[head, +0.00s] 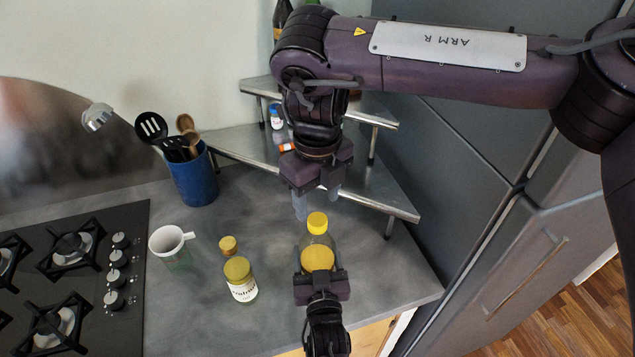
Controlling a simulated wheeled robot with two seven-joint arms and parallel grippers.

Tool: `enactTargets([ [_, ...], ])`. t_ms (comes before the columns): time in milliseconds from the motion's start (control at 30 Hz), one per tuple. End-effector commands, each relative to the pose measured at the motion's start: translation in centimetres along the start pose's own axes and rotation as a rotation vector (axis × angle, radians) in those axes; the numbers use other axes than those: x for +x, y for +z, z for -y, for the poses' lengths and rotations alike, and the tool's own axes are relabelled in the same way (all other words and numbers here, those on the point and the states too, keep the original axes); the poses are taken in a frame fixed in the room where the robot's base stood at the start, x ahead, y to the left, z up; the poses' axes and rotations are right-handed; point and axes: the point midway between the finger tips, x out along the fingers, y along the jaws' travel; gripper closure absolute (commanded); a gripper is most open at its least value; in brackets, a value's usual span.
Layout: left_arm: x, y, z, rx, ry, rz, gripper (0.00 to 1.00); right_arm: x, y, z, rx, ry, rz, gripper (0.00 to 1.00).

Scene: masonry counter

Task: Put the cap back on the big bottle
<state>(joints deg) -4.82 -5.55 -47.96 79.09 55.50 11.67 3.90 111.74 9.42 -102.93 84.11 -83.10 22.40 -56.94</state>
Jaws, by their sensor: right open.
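The big bottle (317,259) stands on the counter right of centre, clear with yellow contents low down. The yellow cap (317,222) is at its top, over the neck; I cannot tell whether it is fully seated. My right gripper (316,204) is open, pointing down just above and behind the cap, with nothing between its fingers. My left gripper (319,272) comes in from the bottom edge and is at the bottle's lower body, apparently closed around it; its fingertips are mostly hidden.
A labelled jar (240,281) and a smaller cork-coloured lidded one (228,246) stand left of the bottle. Further left are a white mug (167,242), a blue utensil pot (193,179) and a hob (74,275). A stepped metal shelf (262,150) stands behind. Counter right of the bottle is clear.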

Motion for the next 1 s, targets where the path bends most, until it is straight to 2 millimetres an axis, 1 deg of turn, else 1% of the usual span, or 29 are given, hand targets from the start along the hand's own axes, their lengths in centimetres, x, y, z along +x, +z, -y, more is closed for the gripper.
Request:
enactTargets([
  [33,0.0,0.1,0.0,0.001,0.000,0.001,0.97,0.9,-0.1,0.0,0.000,0.000,-0.003,0.46],
  [100,0.0,0.1,0.0,0.001,0.000,0.001,0.97,2.0,-0.1,0.1,0.000,-0.001,-0.002,0.46],
  [300,0.0,0.1,0.0,0.001,0.000,0.001,0.97,4.1,0.0,0.1,0.001,-0.002,-0.001,0.46],
  [433,0.0,0.1,0.0,0.001,0.000,0.001,0.97,4.6,0.0,0.0,0.001,-0.001,0.000,0.46],
  [667,0.0,0.1,0.0,0.001,0.000,0.001,0.97,4.7,0.0,0.1,0.001,-0.001,0.000,0.46],
  [700,0.0,0.1,0.0,0.001,0.000,0.001,0.97,4.7,0.0,0.1,0.001,-0.001,0.000,0.48],
  [1000,0.0,0.1,0.0,0.001,0.000,0.001,0.97,4.6,0.0,0.1,0.001,-0.001,0.000,0.87],
])
